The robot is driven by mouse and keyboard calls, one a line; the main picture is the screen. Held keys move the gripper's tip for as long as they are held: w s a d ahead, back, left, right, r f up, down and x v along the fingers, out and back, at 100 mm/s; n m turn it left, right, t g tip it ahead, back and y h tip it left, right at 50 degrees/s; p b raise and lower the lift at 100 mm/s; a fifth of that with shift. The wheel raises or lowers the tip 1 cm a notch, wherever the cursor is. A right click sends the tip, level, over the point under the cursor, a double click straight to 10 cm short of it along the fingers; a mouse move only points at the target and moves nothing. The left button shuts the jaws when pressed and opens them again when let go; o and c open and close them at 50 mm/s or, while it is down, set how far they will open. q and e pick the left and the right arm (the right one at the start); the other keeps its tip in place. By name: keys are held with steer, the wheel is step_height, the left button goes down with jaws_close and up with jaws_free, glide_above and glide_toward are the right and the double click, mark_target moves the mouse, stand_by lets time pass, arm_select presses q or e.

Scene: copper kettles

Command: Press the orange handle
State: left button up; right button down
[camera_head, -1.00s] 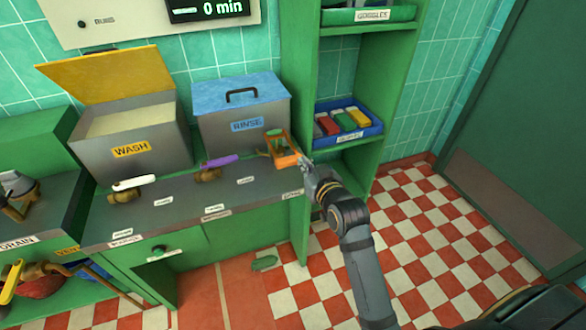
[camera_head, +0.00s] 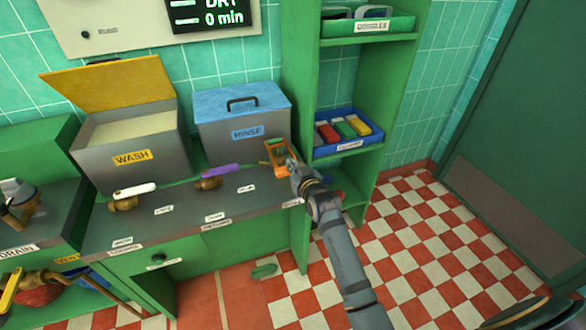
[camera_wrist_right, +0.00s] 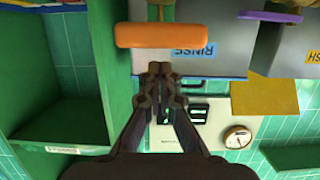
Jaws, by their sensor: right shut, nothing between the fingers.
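In the head view, orange (camera_head: 284,173) shows at the right end of the grey counter, partly hidden by my gripper. My right gripper (camera_head: 292,163) is shut and empty, beside the orange at the counter's right end. In the wrist view its closed fingertips (camera_wrist_right: 160,68) point at the orange bar, with a small apparent gap; contact cannot be told. My left gripper is not in view.
White (camera_head: 134,190) and purple (camera_head: 221,170) handles sit along the counter (camera_head: 175,226). Behind are the open WASH tank (camera_head: 104,165) and the lidded RINSE tank (camera_head: 219,134). A green shelf (camera_head: 300,100) holds a blue tray (camera_head: 342,147).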

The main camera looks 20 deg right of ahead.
steer(key=shift+f, duration=0.55)
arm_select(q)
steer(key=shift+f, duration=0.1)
arm_select(e)
step_height(320, 180, down, 5)
steer(key=t+b, duration=0.2)
steer(key=b, duration=0.5)
steer(key=shift+s+f+b, duration=0.1)
steer(key=shift+s+b, duration=0.05)
steer(key=shift+b, duration=0.15)
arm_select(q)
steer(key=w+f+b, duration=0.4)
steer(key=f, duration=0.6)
arm_select(e)
steer(key=shift+f+t, duration=0.6)
steer(key=shift+f, duration=0.25)
steer(key=f+t+b, duration=0.1)
steer(key=b, duration=0.3)
steer(key=shift+w+b, duration=0.2)
steer(key=shift+b, duration=0.15)
steer(key=f+b, duration=0.1)
steer(key=b, duration=0.2)
steer(key=shift+t+b, duration=0.3)
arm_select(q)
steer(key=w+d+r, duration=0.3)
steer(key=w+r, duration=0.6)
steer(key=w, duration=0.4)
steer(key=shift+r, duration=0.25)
